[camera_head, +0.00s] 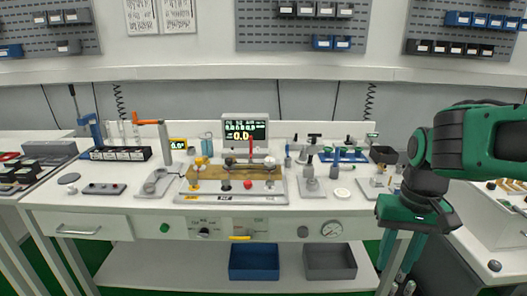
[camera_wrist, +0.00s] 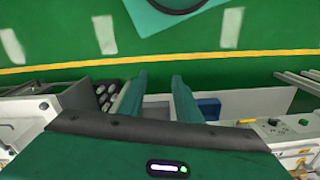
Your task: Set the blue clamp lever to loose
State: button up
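A blue clamp (camera_head: 90,128) stands at the back left of the workbench, with an upright dark rod beside it. A second blue fixture (camera_head: 345,155) with small green-topped handles sits right of centre. I cannot tell for sure which of them carries the blue clamp lever, and its setting is too small to read. My gripper (camera_head: 403,262) hangs at the bench's front right, away from both. In the wrist view my gripper (camera_wrist: 158,88) shows two green fingers apart with nothing between them. Neither blue fixture can be made out in the wrist view.
The bench drawer front (camera_head: 80,228) has a handle, and a dial gauge (camera_head: 332,229) is on the panel. A central fixture (camera_head: 232,190) and several small tools crowd the top. A blue bin (camera_head: 254,262) and a grey bin (camera_head: 330,262) stand on the lower shelf.

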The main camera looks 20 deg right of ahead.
aim_at(288, 159)
jog(key=u, duration=0.05)
jog(key=k, duration=0.65)
jog(key=u, duration=0.2)
jog(key=i, duration=1.8)
jog(key=z, duration=0.35)
